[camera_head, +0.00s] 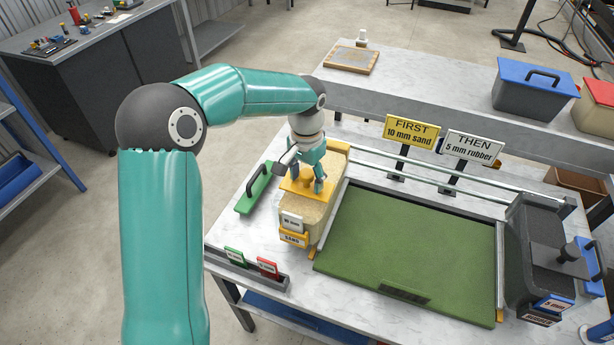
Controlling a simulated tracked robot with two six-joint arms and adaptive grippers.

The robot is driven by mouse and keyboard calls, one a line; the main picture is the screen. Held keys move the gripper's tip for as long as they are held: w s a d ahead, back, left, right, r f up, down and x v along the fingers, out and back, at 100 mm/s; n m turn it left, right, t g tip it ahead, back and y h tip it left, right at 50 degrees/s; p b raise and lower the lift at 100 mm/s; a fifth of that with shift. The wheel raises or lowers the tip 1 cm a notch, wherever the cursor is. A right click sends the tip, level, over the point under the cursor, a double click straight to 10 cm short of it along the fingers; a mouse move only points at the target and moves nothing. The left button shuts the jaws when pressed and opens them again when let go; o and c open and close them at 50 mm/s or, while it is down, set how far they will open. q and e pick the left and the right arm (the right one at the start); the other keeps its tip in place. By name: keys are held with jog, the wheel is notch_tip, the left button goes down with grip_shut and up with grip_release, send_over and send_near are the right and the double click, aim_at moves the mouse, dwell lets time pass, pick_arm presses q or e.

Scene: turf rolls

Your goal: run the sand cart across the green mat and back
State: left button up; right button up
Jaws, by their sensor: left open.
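The sand cart (317,228), a yellow-framed hopper filled with pale sand and labelled SAND, stands at the left edge of the green mat (408,240). My left gripper (302,184) points down over the cart, with its open fingers around or just above the yellow piece on top. I cannot tell whether they touch it. The gripper hides part of the cart's top. My right gripper is not in view.
A dark rubber cart (542,262) stands at the mat's right side. Rails run behind the mat, with FIRST sand (411,132) and THEN rubber (472,148) signs. The mat's top is clear.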

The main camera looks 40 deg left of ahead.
pick_arm(q)
grip_shut()
dwell(0.3)
jog(key=shift+d, duration=0.1)
